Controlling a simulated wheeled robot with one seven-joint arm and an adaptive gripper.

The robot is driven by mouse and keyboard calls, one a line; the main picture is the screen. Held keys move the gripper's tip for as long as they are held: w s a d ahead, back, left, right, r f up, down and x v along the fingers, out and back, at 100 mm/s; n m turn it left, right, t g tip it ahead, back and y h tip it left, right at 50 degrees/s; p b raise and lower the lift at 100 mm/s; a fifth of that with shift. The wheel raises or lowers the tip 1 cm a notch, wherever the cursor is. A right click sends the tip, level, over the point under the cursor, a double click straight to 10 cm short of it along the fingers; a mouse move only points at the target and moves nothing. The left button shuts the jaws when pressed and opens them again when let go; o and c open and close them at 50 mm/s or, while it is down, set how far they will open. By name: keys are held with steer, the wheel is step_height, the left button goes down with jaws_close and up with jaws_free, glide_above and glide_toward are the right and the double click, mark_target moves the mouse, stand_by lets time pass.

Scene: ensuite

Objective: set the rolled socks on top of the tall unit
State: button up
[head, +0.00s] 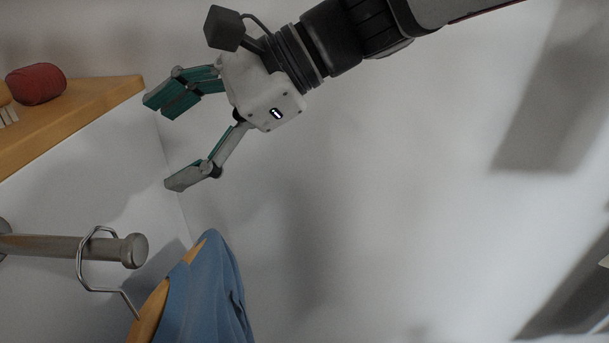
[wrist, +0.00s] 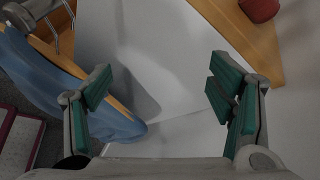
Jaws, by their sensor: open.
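A dark red rounded bundle (head: 36,84), which looks like the rolled socks, lies on a wooden board (head: 95,97) at the left of the head view. In the wrist view the bundle (wrist: 259,9) is cut by the top edge, on the wooden board (wrist: 250,40). My gripper (head: 163,145) is open and empty, to the right of the board's end in the head view. In the wrist view the space between its fingers (wrist: 160,90) shows only pale wall or panel. I cannot tell whether the board is the top of the tall unit.
A metal rail (head: 70,246) with a hanger hook (head: 97,288) is below the board. A blue garment (head: 208,295) hangs on a wooden hanger below my gripper. Other small items beside the bundle are cut by the left edge. Pale wall to the right looks clear.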

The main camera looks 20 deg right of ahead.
steer(key=s+d+f+n+h, duration=0.5)
steer(key=s+d+f+n, duration=0.1)
steer(key=d, duration=0.4)
steer(key=s+d+f+n+h, duration=0.6)
steer(key=s+d+f+n, duration=0.1)
steer(key=s+d, duration=0.3)
steer(key=shift+d+f+n+g+h, duration=0.3)
steer(key=shift+d+f, duration=0.05)
steer(key=shift+f, duration=0.4)
